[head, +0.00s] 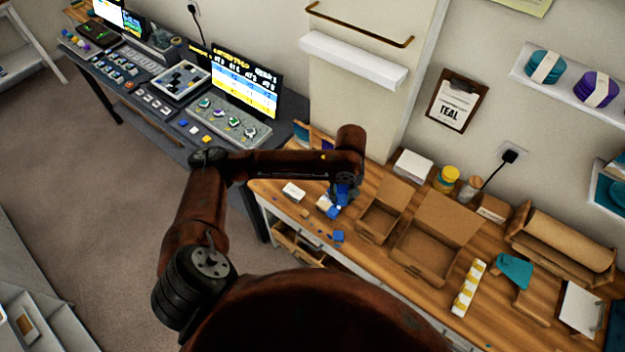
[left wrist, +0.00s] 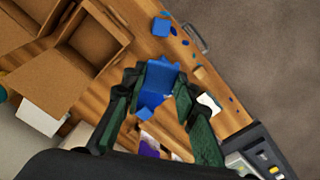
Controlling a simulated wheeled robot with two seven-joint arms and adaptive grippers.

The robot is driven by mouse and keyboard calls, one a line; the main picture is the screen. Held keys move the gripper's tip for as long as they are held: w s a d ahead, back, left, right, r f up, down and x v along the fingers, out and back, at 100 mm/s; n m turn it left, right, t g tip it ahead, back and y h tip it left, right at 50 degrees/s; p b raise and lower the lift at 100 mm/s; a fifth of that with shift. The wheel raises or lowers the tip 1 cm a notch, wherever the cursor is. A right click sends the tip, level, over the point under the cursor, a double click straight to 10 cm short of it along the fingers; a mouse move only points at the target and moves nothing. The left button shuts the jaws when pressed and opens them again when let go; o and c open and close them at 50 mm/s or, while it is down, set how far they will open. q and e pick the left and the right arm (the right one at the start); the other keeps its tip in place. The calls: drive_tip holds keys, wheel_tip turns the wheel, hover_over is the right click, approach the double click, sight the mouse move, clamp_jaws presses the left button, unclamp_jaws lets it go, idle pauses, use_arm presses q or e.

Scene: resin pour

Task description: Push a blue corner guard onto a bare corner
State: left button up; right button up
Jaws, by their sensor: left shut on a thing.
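My left gripper (left wrist: 158,98) is shut on a blue corner guard (left wrist: 160,76), which sits between its two dark green fingers. In the head view my left gripper (head: 343,197) hangs low over the wooden workbench. Another blue piece (left wrist: 146,112) shows just below the held guard in the left wrist view; I cannot tell whether they touch. A pale block with blue on it (head: 323,203) is beside the gripper in the head view, partly hidden. A loose blue corner guard (head: 338,236) lies near the bench's front edge. The bare corner is not clearly visible. My right gripper is not in view.
Open cardboard boxes (head: 380,218) and (head: 428,240) stand right of the gripper. A small white box (head: 293,191) lies left of it. Small blue and tan scraps lie along the front edge. A yellow-and-white striped strip (head: 469,287) lies further right. An open drawer (head: 297,246) is below.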

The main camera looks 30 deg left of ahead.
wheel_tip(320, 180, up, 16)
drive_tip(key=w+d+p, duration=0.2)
drive_tip(key=p, duration=1.2)
use_arm(q)
drive_tip(key=w+a+f+n+b, duration=0.1)
drive_tip(key=a+f+n, duration=0.2)
drive_tip(key=n, duration=0.1)
drive_tip(key=w+a+f+n+b, duration=0.1)
drive_tip(key=a+f+n, duration=0.2)
drive_tip(key=a+f, duration=0.1)
drive_tip(key=w+a+f+n+b, duration=0.1)
drive_tip(key=a+f+n+b, duration=0.1)
drive_tip(key=a+f+n, duration=0.1)
drive_tip(key=shift+w+a+f+n, duration=0.25)
drive_tip(key=shift+f+n, duration=0.25)
drive_tip(key=shift+n, duration=0.3)
wheel_tip(320, 180, down, 2)
drive_tip(key=b, duration=0.3)
drive_tip(key=shift+f, duration=0.75)
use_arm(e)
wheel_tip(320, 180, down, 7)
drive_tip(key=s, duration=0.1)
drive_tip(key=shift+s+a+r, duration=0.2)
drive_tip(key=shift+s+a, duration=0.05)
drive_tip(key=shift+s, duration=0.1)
use_arm(q)
drive_tip(key=shift+p, duration=0.3)
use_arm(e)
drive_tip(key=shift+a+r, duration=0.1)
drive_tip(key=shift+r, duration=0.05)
